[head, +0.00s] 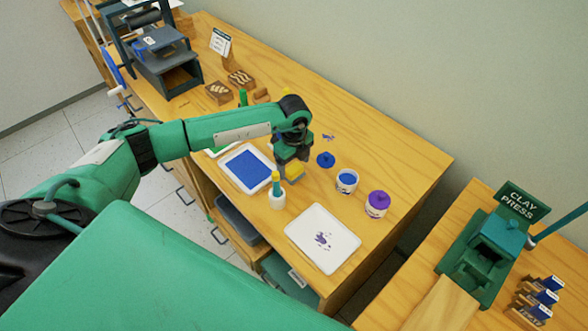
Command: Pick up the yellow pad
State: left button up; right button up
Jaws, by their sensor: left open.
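A small yellow pad (295,173) shows on the wooden table, right at the lower end of my left gripper (289,166). My left gripper points down at the pad from above, and its fingers hide part of it. The jaws are open. I cannot tell whether the fingers touch the pad or how far they reach around it. My right gripper is not in view.
Close by are a white cup (277,199) with an upright tool, a tray of blue ink (247,169) and a white tray with purple marks (322,239). A blue jar (346,182) and a purple jar (377,204) stand to the right.

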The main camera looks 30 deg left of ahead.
aim_at(294, 168)
pick_arm(q)
jog(key=shift+f, duration=0.6)
jog(key=c, duration=1.1)
jog(key=shift+r, duration=0.15)
notch_tip(294, 168, up, 20)
jog(key=b, duration=0.3)
jog(key=shift+b, duration=0.35)
